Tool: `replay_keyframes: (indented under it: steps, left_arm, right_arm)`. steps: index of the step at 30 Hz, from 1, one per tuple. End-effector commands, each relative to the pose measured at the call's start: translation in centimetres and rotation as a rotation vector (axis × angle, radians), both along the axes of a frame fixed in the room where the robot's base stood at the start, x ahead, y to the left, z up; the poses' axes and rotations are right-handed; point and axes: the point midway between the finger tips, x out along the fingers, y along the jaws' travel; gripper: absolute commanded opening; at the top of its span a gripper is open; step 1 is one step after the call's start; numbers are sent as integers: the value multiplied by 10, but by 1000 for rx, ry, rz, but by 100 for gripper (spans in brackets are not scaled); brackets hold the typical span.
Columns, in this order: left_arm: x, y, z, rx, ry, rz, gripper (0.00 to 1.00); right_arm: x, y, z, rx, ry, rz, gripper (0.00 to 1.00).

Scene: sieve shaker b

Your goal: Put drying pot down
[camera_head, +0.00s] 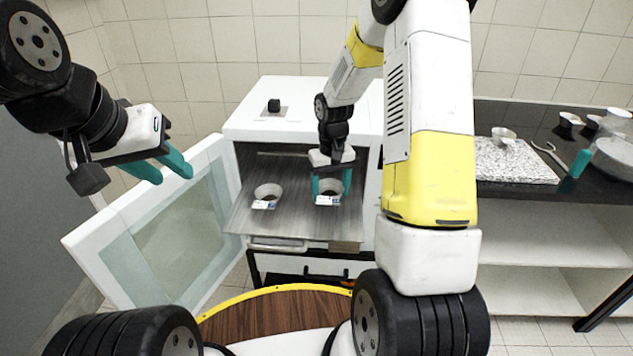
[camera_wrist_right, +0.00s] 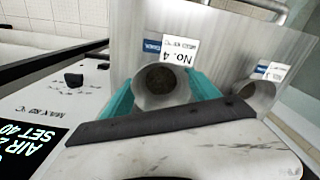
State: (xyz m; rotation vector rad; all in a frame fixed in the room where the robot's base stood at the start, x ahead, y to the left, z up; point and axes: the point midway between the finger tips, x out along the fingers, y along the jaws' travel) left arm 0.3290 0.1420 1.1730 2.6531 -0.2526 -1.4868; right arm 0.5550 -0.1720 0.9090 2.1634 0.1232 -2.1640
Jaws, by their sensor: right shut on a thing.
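My right gripper (camera_head: 331,183) is shut on a small metal drying pot (camera_head: 329,187) with dark contents, over the pulled-out steel shelf of the open oven. In the right wrist view the pot (camera_wrist_right: 160,86) sits between the teal fingers, in front of a label reading "No. 4". I cannot tell whether its base touches the shelf (camera_head: 292,225). A second pot (camera_head: 268,191) stands on the shelf to the left, behind its own label. My left gripper (camera_head: 174,166) is raised at the left, its teal fingers apart and empty.
The oven's glass door (camera_head: 165,235) hangs open at the left. A black knob (camera_head: 273,105) is on the oven top. The dark counter (camera_head: 545,195) at the right holds a granite slab (camera_head: 514,161), a small bowl (camera_head: 503,134), tongs and other ware.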

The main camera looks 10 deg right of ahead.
Motion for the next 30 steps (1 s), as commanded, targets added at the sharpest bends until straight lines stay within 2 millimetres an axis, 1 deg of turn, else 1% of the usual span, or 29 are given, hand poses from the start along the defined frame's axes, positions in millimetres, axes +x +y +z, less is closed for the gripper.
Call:
replay_keyframes:
  steps: [6, 10, 13, 23, 24, 26, 27, 30]
  left_arm:
    - [0, 0, 0, 0, 0, 0, 36]
    - [0, 0, 0, 0, 0, 0, 36]
    - [0, 0, 0, 0, 0, 0, 36]
    - [0, 0, 0, 0, 0, 0, 36]
    - [0, 0, 0, 0, 0, 0, 36]
    - [0, 0, 0, 0, 0, 0, 36]
    - [0, 0, 0, 0, 0, 0, 36]
    - [0, 0, 0, 0, 0, 0, 36]
  right_arm:
    - [13, 9, -2, 0, 0, 1, 28]
    - [10, 8, -25, 0, 5, 0, 28]
    - [11, 7, -36, 0, 3, -1, 28]
    - [11, 7, -39, 0, 0, 0, 28]
    - [11, 7, -39, 0, 0, 0, 72]
    - [11, 7, -39, 0, 0, 0, 83]
    - [11, 7, -39, 0, 0, -1, 91]
    - [11, 7, -39, 0, 0, 0, 91]
